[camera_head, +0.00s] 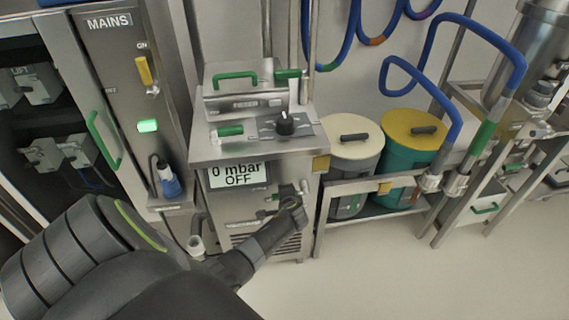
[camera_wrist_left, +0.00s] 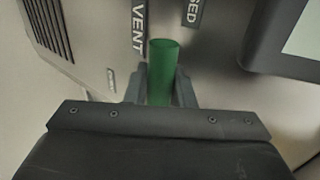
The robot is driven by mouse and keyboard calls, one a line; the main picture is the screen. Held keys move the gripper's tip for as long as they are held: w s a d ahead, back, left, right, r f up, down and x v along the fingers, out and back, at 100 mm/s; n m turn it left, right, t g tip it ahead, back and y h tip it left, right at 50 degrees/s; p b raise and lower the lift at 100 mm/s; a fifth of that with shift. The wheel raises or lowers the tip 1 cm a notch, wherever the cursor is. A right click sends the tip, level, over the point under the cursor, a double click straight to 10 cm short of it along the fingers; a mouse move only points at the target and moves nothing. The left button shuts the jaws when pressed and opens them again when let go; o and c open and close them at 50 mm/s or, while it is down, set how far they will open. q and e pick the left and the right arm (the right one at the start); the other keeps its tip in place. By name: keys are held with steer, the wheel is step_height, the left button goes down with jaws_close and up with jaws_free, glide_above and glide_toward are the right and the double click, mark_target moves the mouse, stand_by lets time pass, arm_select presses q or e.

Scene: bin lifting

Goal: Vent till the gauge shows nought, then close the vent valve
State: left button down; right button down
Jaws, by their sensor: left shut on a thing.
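The gauge display (camera_head: 238,174) on the front of the steel cabinet reads "0 mbar" and "OFF". Below it, my left gripper (camera_head: 290,203) reaches the cabinet front from the left. In the left wrist view, the gripper (camera_wrist_left: 160,88) is shut on the green vent valve handle (camera_wrist_left: 163,62). The handle stands between the fingers beside a "VENT" label (camera_wrist_left: 139,28). A second label ending in "SED" (camera_wrist_left: 192,10) is close to the handle's upper end. In the head view my gripper mostly hides the valve. My right gripper is in neither view.
A mains panel (camera_head: 110,60) with a yellow lever (camera_head: 144,70) stands left of the steel cabinet (camera_head: 290,150). A cream-lidded drum (camera_head: 352,150) and a yellow-lidded drum (camera_head: 408,140) sit on a rack at right. Blue hoses (camera_head: 480,30) hang above. The floor in front is clear.

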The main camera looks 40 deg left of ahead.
arm_select(q)
steer(key=shift+r, duration=0.1)
stand_by(0.4)
steer(key=c, duration=1.5)
jaws_free()
steer(key=shift+c, duration=0.2)
steer(key=p+v, duration=0.2)
steer(key=v, duration=1.5)
steer(key=shift+d, duration=0.3)
steer(key=shift+r, duration=0.1)
